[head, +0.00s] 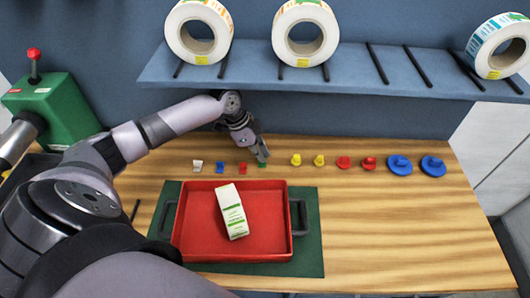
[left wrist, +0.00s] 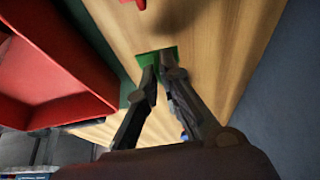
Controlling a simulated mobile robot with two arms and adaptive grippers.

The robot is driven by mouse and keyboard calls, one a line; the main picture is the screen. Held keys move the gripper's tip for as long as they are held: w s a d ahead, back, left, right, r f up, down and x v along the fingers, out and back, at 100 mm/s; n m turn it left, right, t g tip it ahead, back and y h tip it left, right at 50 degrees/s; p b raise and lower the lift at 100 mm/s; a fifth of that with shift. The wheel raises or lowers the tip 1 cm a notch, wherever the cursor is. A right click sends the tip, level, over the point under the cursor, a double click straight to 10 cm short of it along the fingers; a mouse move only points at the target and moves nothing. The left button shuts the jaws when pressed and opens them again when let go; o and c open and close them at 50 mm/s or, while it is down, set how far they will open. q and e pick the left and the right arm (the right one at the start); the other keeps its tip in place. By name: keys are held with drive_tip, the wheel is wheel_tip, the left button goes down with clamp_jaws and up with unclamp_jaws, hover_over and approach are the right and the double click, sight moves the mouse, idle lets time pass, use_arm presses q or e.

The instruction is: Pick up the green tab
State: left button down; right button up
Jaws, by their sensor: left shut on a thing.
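The green tab (head: 263,164) is at the back of the wooden table, in the row of small coloured parts, and is mostly hidden by my gripper in the head view. My left gripper (head: 262,156) reaches down to it from above. In the left wrist view the fingers (left wrist: 158,72) are shut on the green tab (left wrist: 155,57), which shows as a flat green piece at their tips, at or very near the wood. I cannot tell whether it is clear of the table. My right gripper is not in view.
A red tab (head: 243,167) stands just left, with blue (head: 220,168) and white (head: 197,166) tabs beyond. Yellow pegs (head: 296,160) stand to the right. A shelf (head: 330,78) with label rolls overhangs behind.

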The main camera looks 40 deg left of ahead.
use_arm(q)
drive_tip(key=s+a+p, duration=0.1)
drive_tip(key=s+a, duration=0.4)
drive_tip(key=a, duration=0.3)
drive_tip(key=s+a+p, duration=0.2)
drive_tip(key=s+a, duration=0.3)
drive_tip(key=a, duration=0.4)
drive_tip(key=s+a+p, duration=0.1)
drive_tip(key=s+a, duration=0.4)
drive_tip(key=a, duration=0.3)
drive_tip(key=shift+s+a+f+p, duration=0.15)
drive_tip(key=shift+s+p, duration=0.15)
drive_tip(key=shift+s+a, duration=0.25)
drive_tip(key=shift+a, duration=0.2)
drive_tip(key=shift+s, duration=0.1)
